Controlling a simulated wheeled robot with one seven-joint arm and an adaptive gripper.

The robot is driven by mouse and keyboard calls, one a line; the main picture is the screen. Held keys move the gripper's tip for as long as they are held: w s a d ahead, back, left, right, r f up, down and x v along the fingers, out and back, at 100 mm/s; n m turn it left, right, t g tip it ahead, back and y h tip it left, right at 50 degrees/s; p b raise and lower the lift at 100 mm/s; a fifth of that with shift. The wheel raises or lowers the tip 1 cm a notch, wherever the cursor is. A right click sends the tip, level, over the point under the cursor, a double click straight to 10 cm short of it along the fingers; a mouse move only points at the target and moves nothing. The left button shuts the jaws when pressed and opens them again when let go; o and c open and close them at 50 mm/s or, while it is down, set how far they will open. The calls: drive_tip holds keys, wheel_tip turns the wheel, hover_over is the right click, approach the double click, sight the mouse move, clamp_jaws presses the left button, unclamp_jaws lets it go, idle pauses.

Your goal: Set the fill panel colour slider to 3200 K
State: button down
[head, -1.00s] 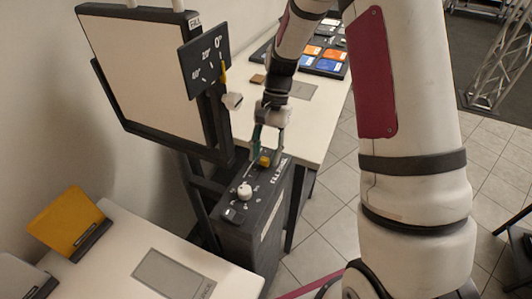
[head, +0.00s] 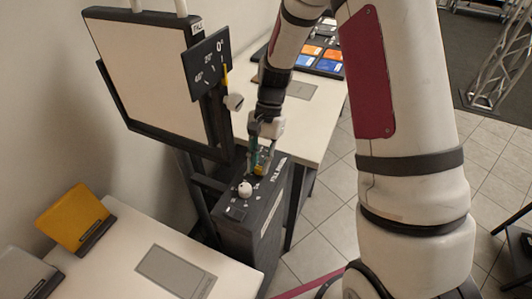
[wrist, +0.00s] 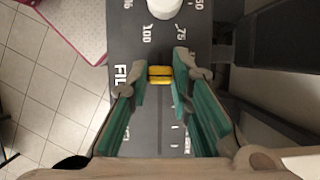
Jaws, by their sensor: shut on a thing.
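The fill panel's control box (head: 250,222) is dark, with a lettered top face. Its yellow colour slider knob (head: 259,170) sits at the far part of that face. In the wrist view the yellow knob (wrist: 160,75) lies between the green-padded fingertips of my gripper (wrist: 161,78), on a slot running along the face. My gripper (head: 261,158) points down and is shut on the knob. A white round dial (head: 245,190) stands nearer the camera, and it also shows in the wrist view (wrist: 164,7). Scale marks beside the slot are partly hidden, and the kelvin value cannot be read.
The large white fill panel (head: 150,75) with a black angle plate (head: 207,65) stands left of my gripper. A white table (head: 310,125) with colour swatches lies behind. A near table (head: 120,250) holds a yellow card (head: 75,217). Open tiled floor lies right.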

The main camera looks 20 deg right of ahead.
drive_tip(key=shift+s+a, duration=0.6)
drive_tip(key=c, duration=1.4)
unclamp_jaws()
drive_tip(key=shift+c, duration=0.2)
drive_tip(key=shift+w+d+r, duration=0.1)
drive_tip(key=shift+w+r, duration=0.05)
drive_tip(key=shift+r, duration=0.1)
drive_tip(key=v, duration=1.1)
drive_tip(key=shift+r, duration=0.15)
